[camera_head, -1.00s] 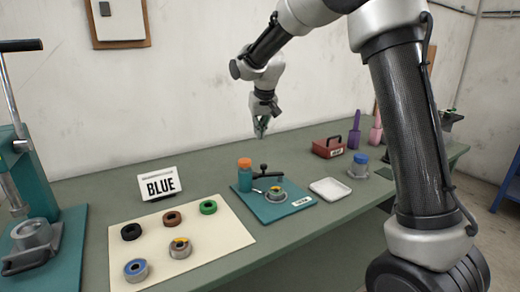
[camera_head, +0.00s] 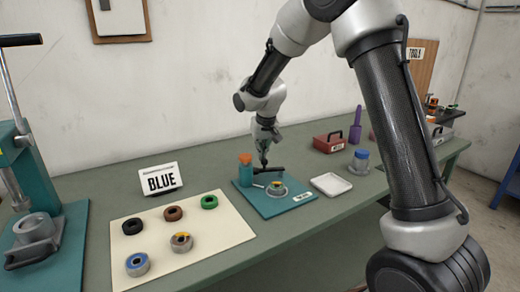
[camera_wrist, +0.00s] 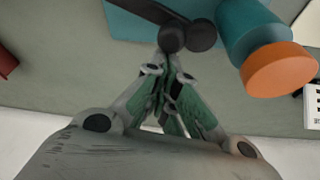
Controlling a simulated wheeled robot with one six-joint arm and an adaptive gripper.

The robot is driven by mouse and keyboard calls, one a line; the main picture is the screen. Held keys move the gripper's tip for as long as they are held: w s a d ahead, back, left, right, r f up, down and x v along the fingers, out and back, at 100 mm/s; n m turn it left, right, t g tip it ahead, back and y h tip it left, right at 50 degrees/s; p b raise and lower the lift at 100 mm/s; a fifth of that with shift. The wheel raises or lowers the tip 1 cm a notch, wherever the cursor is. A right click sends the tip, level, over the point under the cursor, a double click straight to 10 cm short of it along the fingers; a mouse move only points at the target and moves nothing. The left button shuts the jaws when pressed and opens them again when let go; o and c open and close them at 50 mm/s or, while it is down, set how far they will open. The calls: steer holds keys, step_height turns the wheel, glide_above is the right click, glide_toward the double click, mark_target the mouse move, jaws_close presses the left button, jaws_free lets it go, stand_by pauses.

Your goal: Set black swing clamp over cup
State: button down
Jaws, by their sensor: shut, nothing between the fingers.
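The black swing clamp (camera_head: 276,169) stands at the back of a teal plate (camera_head: 286,207), behind a metal cup (camera_head: 277,190) with a coloured part in it. The clamp's dark arm lies behind the cup in the head view, not visibly over it. My gripper (camera_head: 264,163) points down at the clamp, shut and empty. In the wrist view the tips of my gripper (camera_wrist: 171,58) are right by the clamp's round black knob (camera_wrist: 172,38); I cannot tell whether they touch. The cup is out of the wrist view.
A white tray (camera_head: 331,184) and a blue-capped jar (camera_head: 360,162) are to the right.

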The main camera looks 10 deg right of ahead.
mark_target(257, 170)
steer(key=shift+s+a+n, duration=0.15)
steer(key=shift+s+n, duration=0.2)
steer(key=shift+n, duration=0.25)
stand_by(0.3)
steer(key=s+n, duration=0.1)
steer(key=s+n+y, duration=0.1)
steer(key=n, duration=0.1)
steer(key=shift+a+y, duration=0.3)
steer(key=s+n+g+y, duration=0.1)
steer(key=s+n, duration=0.1)
steer(key=n, duration=0.1)
steer(key=shift+s+n, duration=0.15)
steer(key=shift+n, duration=0.15)
steer(key=n, duration=0.1)
steer(key=s+n, duration=0.1)
steer(key=shift+s+d+n+g+y, duration=0.2)
steer(key=shift+s+n+g+y, duration=0.1)
steer(key=shift+n+g, duration=0.1)
steer(key=n, duration=0.1)
steer(key=s+n, duration=0.1)
steer(key=shift+s+d+n+g, duration=0.3)
steer(key=shift+d+g, duration=0.1)
steer(key=shift+s+d, duration=0.2)
steer(key=shift+s, duration=0.1)
steer(key=shift+r, duration=0.1)
